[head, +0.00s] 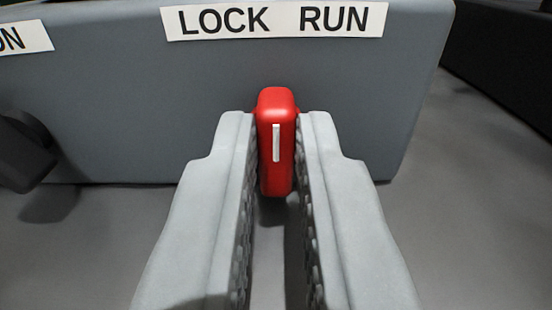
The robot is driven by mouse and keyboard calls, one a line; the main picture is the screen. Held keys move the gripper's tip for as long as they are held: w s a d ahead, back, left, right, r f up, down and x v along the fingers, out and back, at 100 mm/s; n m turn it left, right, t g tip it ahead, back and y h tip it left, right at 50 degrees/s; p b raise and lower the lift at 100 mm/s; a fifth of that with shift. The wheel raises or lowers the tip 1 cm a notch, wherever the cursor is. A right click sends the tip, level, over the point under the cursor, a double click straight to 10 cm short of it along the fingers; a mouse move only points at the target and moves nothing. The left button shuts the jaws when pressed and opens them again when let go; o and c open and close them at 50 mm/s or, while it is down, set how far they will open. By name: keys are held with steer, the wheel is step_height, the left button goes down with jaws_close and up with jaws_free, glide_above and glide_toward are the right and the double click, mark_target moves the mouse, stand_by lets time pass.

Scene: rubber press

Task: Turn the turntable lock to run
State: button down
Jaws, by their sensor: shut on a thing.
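The turntable lock is a red knob (277,100) with a white line on its front, on the grey panel face (120,110) in the head view. The knob stands upright, and its white line is close to vertical. A white label (275,20) above it reads LOCK on the left and RUN on the right. The knob lies below the gap between the two words. My gripper (277,150) is shut on the red knob, one grey finger on its left side and one on its right. The fingers partly hide the knob's sides.
A dark knob (22,150) sticks out at the left edge. Above it is another white label (25,37), cut off by the frame. The grey panel ends at the right, with grey floor (470,200) and a dark object (505,60) beyond.

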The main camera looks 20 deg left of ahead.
steer(key=m, duration=0.5)
steer(key=shift+d+f+m, duration=0.1)
steer(key=shift+d+m, duration=0.1)
steer(key=shift+m, duration=0.1)
stand_by(0.5)
steer(key=c, duration=1.5)
jaws_free()
steer(key=shift+o, duration=0.2)
steer(key=v, duration=1.7)
steer(key=shift+s, duration=0.2)
steer(key=shift+d, duration=0.1)
